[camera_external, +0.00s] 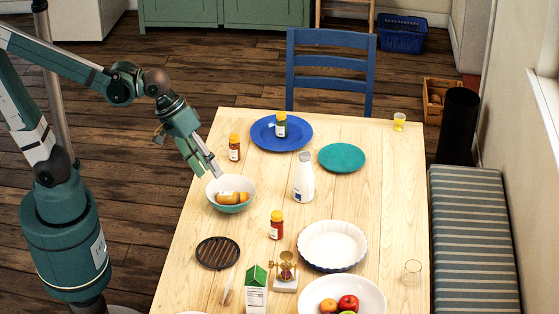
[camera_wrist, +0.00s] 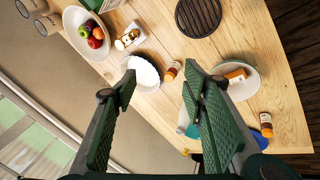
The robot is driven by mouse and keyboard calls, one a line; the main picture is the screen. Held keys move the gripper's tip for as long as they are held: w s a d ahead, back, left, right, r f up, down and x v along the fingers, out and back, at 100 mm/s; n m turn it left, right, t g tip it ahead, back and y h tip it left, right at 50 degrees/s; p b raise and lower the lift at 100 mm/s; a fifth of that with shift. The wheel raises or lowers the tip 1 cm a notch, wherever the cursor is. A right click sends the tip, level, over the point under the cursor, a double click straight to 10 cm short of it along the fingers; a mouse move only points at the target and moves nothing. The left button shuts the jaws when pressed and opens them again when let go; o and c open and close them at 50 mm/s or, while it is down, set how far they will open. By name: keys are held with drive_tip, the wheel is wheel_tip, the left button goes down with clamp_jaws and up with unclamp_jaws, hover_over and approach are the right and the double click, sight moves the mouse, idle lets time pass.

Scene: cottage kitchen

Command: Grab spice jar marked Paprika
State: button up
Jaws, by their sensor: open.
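Several spice jars with orange or yellow lids are in view; I cannot read their labels, so I cannot tell which is Paprika. A red jar (camera_external: 276,226) stands mid-table and shows in the wrist view (camera_wrist: 173,71). An orange-brown jar (camera_external: 234,149) stands at the table's left edge. A dark green jar (camera_external: 281,126) stands on the blue plate (camera_external: 262,139). A yellow-orange jar (camera_external: 231,198) lies in the teal-and-white bowl (camera_external: 251,187). My gripper (camera_external: 216,174) is open and empty, just above the bowl's far rim; its fingers (camera_wrist: 160,88) are wide apart in the wrist view.
A white bottle (camera_external: 303,180) stands right of the bowl, near a teal plate (camera_external: 341,157). The right side is mostly clear.

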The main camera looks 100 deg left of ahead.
drive_tip(key=w+a+f+n+g+h+b, duration=0.15)
drive_tip(key=w+a+f+n, duration=0.35)
drive_tip(key=w+f+n, duration=0.5)
drive_tip(key=n+b, duration=0.2)
drive_tip(key=n, duration=0.5)
hover_over(281, 228)
drive_tip(key=s+a, duration=0.2)
drive_tip(key=shift+g+h, duration=0.35)
drive_tip(key=shift+h, duration=0.1)
wheel_tip(281, 228, down, 13)
drive_tip(key=shift+f, duration=0.15)
drive_tip(key=shift+a+f+n, duration=0.1)
drive_tip(key=shift+f+n, duration=0.1)
drive_tip(key=shift+n, duration=0.2)
drive_tip(key=shift+b+x, duration=0.5)
drive_tip(key=shift+x, duration=0.8)
drive_tip(key=shift+b+x, duration=0.75)
drive_tip(key=shift+x, duration=1.9)
drive_tip(key=c, duration=1.1)
